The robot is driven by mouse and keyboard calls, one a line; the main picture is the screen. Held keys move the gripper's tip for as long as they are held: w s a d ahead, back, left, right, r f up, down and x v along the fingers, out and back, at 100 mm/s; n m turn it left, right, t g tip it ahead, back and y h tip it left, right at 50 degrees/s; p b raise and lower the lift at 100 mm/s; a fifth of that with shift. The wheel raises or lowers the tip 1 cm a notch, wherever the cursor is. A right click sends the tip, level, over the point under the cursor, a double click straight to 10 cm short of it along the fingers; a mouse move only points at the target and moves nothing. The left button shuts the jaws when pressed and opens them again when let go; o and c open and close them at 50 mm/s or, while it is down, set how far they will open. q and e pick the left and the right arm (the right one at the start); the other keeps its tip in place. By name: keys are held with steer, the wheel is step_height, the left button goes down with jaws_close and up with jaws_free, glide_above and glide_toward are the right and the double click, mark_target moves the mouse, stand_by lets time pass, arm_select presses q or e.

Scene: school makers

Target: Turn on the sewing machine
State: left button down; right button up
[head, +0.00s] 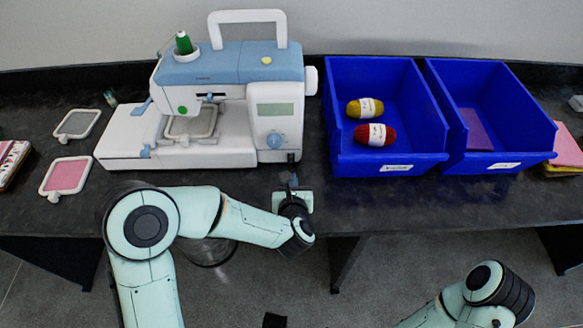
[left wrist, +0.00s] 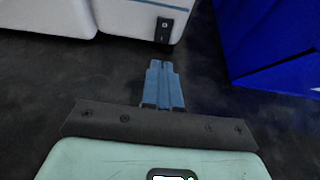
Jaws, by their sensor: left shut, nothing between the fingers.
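The white and blue sewing machine (head: 235,100) stands on the dark table at the centre left in the head view. Its lower right corner carries a small black switch (head: 291,157), which also shows in the left wrist view (left wrist: 164,30) on the white housing (left wrist: 140,15). My left gripper (head: 293,180) is just in front of that corner, below the switch in the picture. In the left wrist view its blue fingers (left wrist: 162,85) are together, empty, pointing toward the machine and apart from the switch. My right arm shows at the bottom right; its gripper is not visible.
Two blue bins (head: 340,130) (head: 440,115) stand right of the machine; the nearer-left one holds yellow yarn (head: 364,108) and red yarn (head: 375,134). Embroidery hoops (head: 66,176) lie at left. The table front between machine and bins is clear.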

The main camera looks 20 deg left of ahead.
mark_target(290, 162)
arm_select(q)
steer(key=x, duration=0.2)
steer(key=r+x, duration=0.1)
steer(key=x, duration=0.2)
steer(key=shift+w+p, duration=0.2)
steer(key=shift+p, duration=0.1)
steer(key=shift+r, duration=0.1)
arm_select(e)
steer(key=shift+s+r, duration=0.15)
steer(key=shift+r, duration=0.1)
arm_select(q)
steer(key=b, duration=0.3)
steer(key=f+t+b, duration=0.1)
steer(key=b, duration=0.2)
steer(key=shift+w+a, duration=0.15)
steer(key=shift+w, duration=0.05)
steer(key=shift+a+r+b, duration=0.1)
steer(key=shift+r+b, duration=0.05)
steer(key=shift+b, duration=0.5)
steer(key=shift+r, duration=0.15)
arm_select(e)
steer(key=w+d+f+t, duration=0.2)
steer(key=w+f, duration=0.3)
steer(key=f, duration=0.1)
steer(key=shift+w+f+h, duration=0.2)
steer(key=shift+f+h, duration=0.15)
steer(key=shift+h, duration=0.05)
arm_select(q)
steer(key=shift+r, duration=0.1)
